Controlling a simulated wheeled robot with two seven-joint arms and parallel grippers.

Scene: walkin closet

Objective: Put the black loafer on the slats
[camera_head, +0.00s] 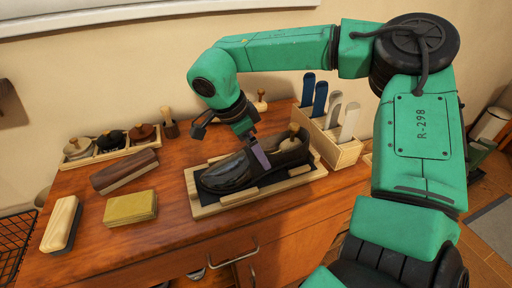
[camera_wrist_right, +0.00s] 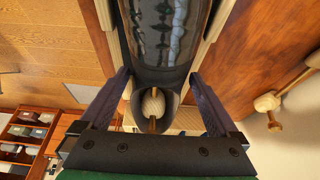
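The black loafer (camera_head: 228,173) lies on the pale wooden slats (camera_head: 202,211) of a low rack on the cabinet top, its toe toward the left. A shoe tree with a wooden knob (camera_head: 293,129) sits in its heel end. My right gripper (camera_head: 261,156) is low over the loafer. In the right wrist view my right gripper (camera_wrist_right: 160,74) is open, its purple fingers on either side of the loafer (camera_wrist_right: 166,35), with a visible gap beside the heel. In the head view the near finger hides part of the loafer. My left gripper is out of view.
Brushes (camera_head: 125,171), a yellow block (camera_head: 130,207) and a tray of jars (camera_head: 79,158) stand left of the rack. A wooden holder (camera_head: 345,154) with several shoehorns stands close behind it on the right.

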